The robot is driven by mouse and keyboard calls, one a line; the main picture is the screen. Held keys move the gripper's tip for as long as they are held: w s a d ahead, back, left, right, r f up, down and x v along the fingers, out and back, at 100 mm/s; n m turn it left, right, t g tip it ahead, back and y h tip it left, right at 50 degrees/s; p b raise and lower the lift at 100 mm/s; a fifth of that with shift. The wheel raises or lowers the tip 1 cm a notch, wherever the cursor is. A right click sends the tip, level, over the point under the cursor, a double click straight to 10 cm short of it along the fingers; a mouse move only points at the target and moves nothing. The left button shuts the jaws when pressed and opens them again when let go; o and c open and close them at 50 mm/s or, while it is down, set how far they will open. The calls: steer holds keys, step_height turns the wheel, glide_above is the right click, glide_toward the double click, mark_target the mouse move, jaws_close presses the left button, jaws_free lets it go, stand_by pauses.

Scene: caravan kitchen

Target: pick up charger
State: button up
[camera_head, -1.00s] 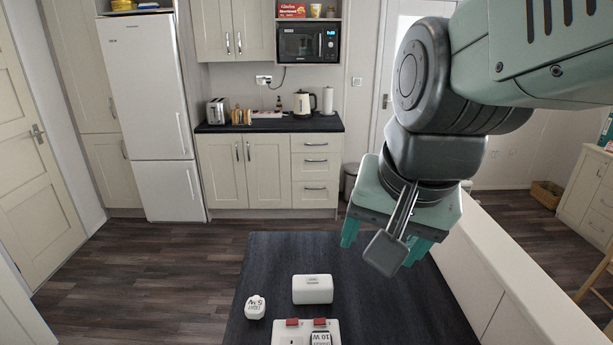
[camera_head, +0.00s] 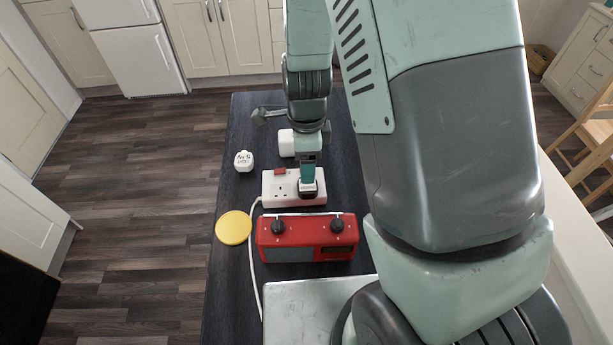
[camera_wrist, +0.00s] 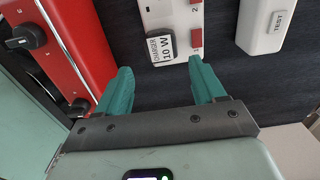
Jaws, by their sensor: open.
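A charger labelled "CHARGER 10 W" (camera_wrist: 160,46) is seated on the white power strip (camera_wrist: 178,12). In the head view the charger (camera_head: 317,188) is partly covered by my gripper (camera_head: 308,175), which is low over the right part of the strip (camera_head: 270,194). In the wrist view my gripper (camera_wrist: 160,75) is open and empty, with teal fingers spread. The charger appears just beyond the fingertips, between them in the picture, and is not gripped. A second small white charger-like block with a label (camera_head: 244,160) stands apart, left of the strip.
A red radio (camera_head: 290,243) with dark knobs lies close in front of the strip. A yellow disc (camera_head: 233,228) and a white cable (camera_head: 252,262) are left. A metal surface (camera_head: 300,305) is in front.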

mark_target(307, 190)
step_height(307, 190, down, 9)
steer(key=shift+d+r, duration=0.1)
steer(key=shift+d, duration=0.05)
steer(key=c, duration=0.8)
steer(key=shift+r, duration=0.1)
